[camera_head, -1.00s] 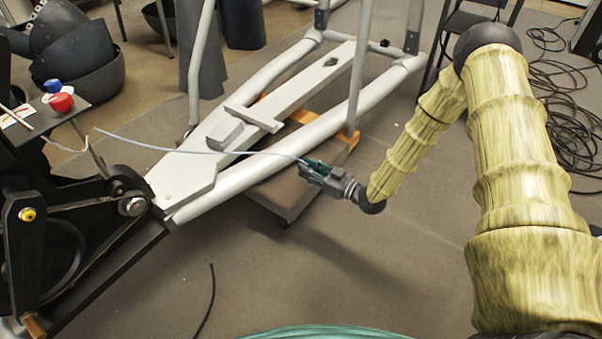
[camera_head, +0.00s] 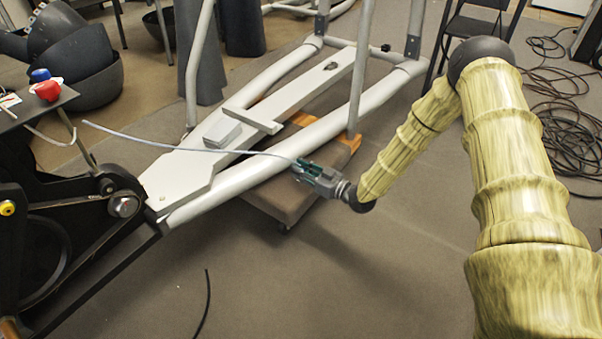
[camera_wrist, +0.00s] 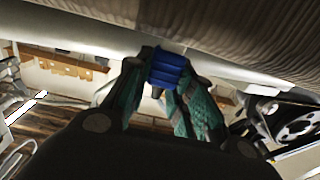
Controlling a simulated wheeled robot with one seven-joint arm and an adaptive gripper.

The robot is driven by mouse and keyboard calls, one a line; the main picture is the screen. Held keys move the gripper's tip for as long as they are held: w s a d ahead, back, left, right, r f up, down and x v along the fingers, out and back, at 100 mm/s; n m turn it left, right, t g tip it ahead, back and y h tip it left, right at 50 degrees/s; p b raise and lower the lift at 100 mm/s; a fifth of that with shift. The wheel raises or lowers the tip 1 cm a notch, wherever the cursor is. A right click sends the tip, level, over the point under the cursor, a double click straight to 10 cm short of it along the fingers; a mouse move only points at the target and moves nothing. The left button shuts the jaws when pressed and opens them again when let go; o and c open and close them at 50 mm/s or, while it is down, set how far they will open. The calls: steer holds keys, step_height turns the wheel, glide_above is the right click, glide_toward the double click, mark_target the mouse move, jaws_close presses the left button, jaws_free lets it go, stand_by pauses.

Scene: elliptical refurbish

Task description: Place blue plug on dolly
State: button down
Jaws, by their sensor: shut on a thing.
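In the wrist view the blue plug (camera_wrist: 171,68) sits between the two green fingertips of my gripper (camera_wrist: 165,80), which is shut on it. In the head view my gripper (camera_head: 303,168) is over the near edge of the dolly (camera_head: 285,200), beside the grey tube of the frame. A thin pale cable runs left from the gripper across the frame. The plug itself cannot be made out in the head view. The dolly is a low brown platform with wooden end pieces, partly hidden under the frame. I cannot tell how high the plug is above it.
The grey tubular frame (camera_head: 245,178) lies across the dolly, with a flat beam and upright posts. A black cable (camera_head: 207,303) lies on the floor.

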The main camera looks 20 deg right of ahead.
steer(key=c, duration=1.2)
jaws_free()
steer(key=shift+c, duration=0.2)
